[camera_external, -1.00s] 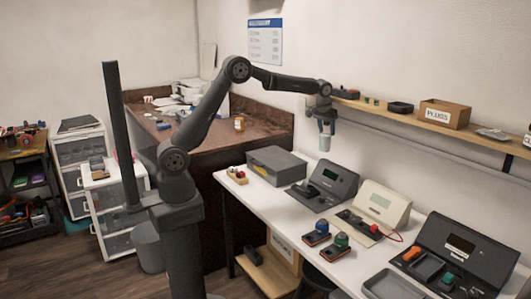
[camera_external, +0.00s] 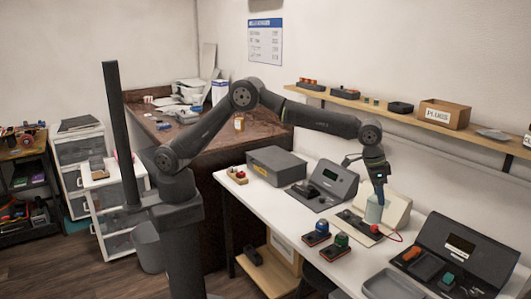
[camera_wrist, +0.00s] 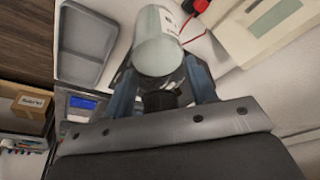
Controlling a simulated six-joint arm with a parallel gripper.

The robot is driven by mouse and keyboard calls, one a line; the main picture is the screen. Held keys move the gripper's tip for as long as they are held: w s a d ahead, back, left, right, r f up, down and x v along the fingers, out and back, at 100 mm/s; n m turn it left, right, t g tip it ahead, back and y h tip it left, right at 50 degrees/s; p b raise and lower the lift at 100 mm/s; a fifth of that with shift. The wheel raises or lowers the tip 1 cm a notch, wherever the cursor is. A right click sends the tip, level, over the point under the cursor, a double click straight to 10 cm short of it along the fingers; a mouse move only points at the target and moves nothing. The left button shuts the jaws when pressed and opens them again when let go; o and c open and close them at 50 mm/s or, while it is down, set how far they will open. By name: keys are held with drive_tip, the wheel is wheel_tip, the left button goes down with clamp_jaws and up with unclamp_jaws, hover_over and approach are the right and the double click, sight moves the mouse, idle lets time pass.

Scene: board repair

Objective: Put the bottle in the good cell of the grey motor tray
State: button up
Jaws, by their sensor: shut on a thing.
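A pale grey-green bottle (camera_external: 374,212) is held in my gripper (camera_external: 378,196) above the white bench, in front of the beige device. In the wrist view the bottle (camera_wrist: 158,42) sits between the two fingers of my gripper (camera_wrist: 160,85), which is shut on it. Some dark print shows on its side. A grey tray (camera_external: 393,286) lies at the bench's front right, partly cut off by the frame's bottom edge. A shallow grey tray (camera_wrist: 88,45) also shows at upper left in the wrist view. I cannot read any cell marking.
A beige device (camera_external: 384,203) stands behind the bottle, with a red lead beside it. A dark console (camera_external: 465,250) stands to the right. Two small units with coloured tops (camera_external: 316,233) sit at the bench's front. A wall shelf (camera_external: 380,104) holds a PLUGS box (camera_external: 445,113).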

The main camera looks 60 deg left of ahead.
drive_tip(key=s+d+f+m+g+h, duration=0.1)
drive_tip(key=s+d+m, duration=0.2)
drive_tip(key=s+d, duration=0.7)
drive_tip(key=s+d+f+m, duration=0.15)
drive_tip(key=s+d, duration=0.35)
drive_tip(key=s, duration=0.9)
drive_tip(key=w+d+f, duration=0.1)
drive_tip(key=w+f, duration=0.9)
drive_tip(key=w, duration=0.1)
drive_tip(key=shift+w+d+f+m, duration=0.15)
drive_tip(key=shift+w+f+m, duration=0.15)
drive_tip(key=shift+f+m, duration=0.1)
drive_tip(key=shift+f, duration=0.15)
drive_tip(key=o, duration=1.4)
